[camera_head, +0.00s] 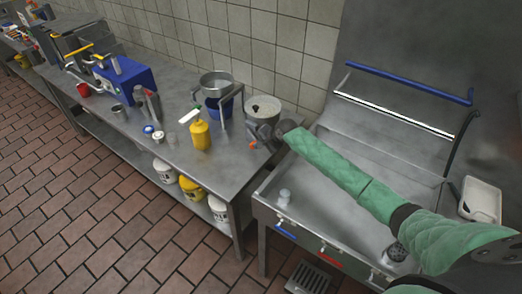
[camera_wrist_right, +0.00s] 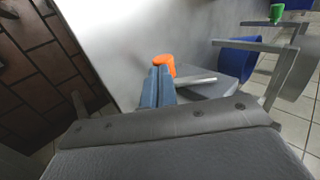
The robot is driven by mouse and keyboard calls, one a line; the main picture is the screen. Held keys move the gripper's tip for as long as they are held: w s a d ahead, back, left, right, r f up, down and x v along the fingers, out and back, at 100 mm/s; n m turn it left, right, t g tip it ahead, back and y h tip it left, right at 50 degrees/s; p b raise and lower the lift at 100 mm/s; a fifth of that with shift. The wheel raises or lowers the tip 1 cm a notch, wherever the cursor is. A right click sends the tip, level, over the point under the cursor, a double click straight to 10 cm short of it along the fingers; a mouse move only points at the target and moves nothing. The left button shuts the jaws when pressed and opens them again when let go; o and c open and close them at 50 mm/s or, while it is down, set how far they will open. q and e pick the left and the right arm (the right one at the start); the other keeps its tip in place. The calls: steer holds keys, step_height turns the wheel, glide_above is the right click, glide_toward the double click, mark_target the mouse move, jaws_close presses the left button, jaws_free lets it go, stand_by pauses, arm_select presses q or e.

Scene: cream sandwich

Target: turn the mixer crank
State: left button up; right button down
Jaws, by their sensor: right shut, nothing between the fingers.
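The mixer (camera_head: 263,106) is a grey metal vessel with a round lid at the right end of the steel counter. An orange crank knob (camera_head: 253,145) shows low at its front. In the right wrist view the orange knob (camera_wrist_right: 164,64) is just beyond my fingertips, with a metal rod (camera_wrist_right: 197,80) to its right. My right gripper (camera_head: 262,143) is beside the mixer's front; its blue fingers (camera_wrist_right: 157,82) are together and hold nothing. The fingertips overlap the knob's lower edge in the picture, and I cannot tell whether they touch it. My left gripper is out of view.
A yellow bottle (camera_head: 201,135) and a metal pot (camera_head: 216,82) on a blue stand are left of the mixer. A steel grill station (camera_head: 335,235) is under my right arm. The counter's front middle (camera_head: 215,170) is clear.

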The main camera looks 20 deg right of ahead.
steer(key=shift+f, duration=0.1)
steer(key=shift+w+f+p, duration=0.25)
steer(key=shift+f+p, duration=0.1)
steer(key=shift+f, duration=0.1)
steer(key=shift+w+a+f, duration=0.15)
steer(key=shift+a+f, duration=0.05)
steer(key=shift+f, duration=0.35)
steer(key=shift+p+x, duration=0.35)
steer(key=shift+x, duration=0.55)
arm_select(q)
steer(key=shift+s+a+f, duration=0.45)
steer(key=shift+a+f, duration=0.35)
arm_select(e)
steer(key=shift+w+a+f, duration=0.15)
steer(key=shift+w+f, duration=0.05)
steer(key=shift+f, duration=0.15)
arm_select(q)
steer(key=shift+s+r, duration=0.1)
